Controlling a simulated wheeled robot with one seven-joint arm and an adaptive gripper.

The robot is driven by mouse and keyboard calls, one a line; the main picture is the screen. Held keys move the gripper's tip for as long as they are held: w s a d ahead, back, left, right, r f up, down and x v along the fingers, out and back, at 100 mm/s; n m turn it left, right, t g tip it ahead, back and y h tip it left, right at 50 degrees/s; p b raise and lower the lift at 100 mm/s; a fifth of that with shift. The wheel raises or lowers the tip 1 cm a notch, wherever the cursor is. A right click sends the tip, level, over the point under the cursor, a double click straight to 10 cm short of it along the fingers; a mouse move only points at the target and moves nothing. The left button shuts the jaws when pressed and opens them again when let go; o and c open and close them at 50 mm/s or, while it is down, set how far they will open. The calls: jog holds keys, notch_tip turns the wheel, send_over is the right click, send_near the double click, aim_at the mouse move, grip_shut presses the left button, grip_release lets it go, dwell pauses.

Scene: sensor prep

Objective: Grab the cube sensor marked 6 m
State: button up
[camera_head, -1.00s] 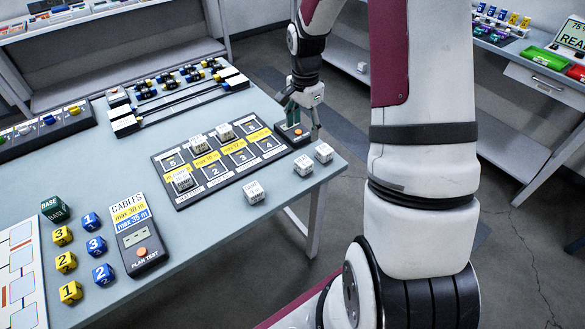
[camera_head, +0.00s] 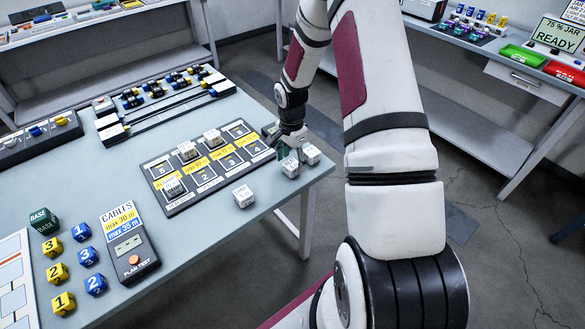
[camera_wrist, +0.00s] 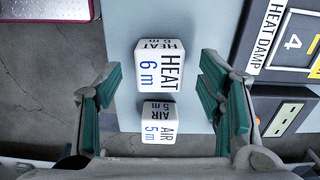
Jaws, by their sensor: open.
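The white cube marked HEAT 6 m (camera_wrist: 158,68) shows large in the wrist view, top centre, with blue "6 m" on it. A smaller-looking white cube marked AIR 5 m (camera_wrist: 158,123) sits just below it. My gripper (camera_wrist: 160,95) is open, its green-padded fingers on either side of the cubes, with gaps on both sides. In the head view, my gripper (camera_head: 284,142) is low behind the table's right corner cubes. The nearer cube (camera_head: 290,167) there appears to be the HEAT one, and the other (camera_head: 311,154) the AIR one; their markings are too small to read.
The slotted board (camera_head: 205,172) lies left of the cubes and holds several white cubes. Another white cube (camera_head: 243,195) lies in front of it. A dark device (camera_wrist: 282,115) is close to the right finger. The table edge and floor lie to the left in the wrist view.

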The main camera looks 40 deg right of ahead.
aim_at(292, 164)
jog(key=shift+f, duration=1.55)
jog(key=c, duration=1.2)
jog(key=shift+c, duration=0.3)
jog(key=shift+r, duration=0.2)
